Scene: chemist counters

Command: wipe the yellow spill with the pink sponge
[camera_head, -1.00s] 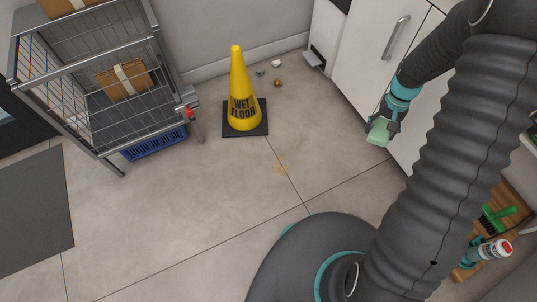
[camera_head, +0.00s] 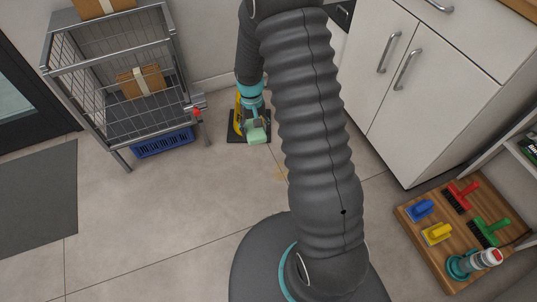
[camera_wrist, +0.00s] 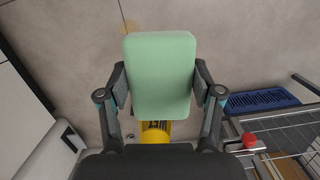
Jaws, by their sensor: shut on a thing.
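My gripper (camera_head: 255,122) is shut on a light green sponge (camera_head: 257,135) and holds it above the floor, in front of the wet-floor cone. In the wrist view the sponge (camera_wrist: 160,75) sits between both fingers. No pink sponge shows in any view. The yellow spill (camera_head: 280,173) is a faint smear on the floor, nearer my base than the sponge and partly hidden by my arm. A faint yellowish patch that looks like it shows in the wrist view (camera_wrist: 131,27), beyond the sponge. The sponge is apart from it.
The yellow cone (camera_head: 238,118) is mostly hidden behind my gripper. A wire cart (camera_head: 112,110) with a blue crate (camera_head: 163,143) stands left. White cabinets (camera_head: 440,95) stand right. A wooden board (camera_head: 425,255) holds several brushes at lower right. The floor left of centre is clear.

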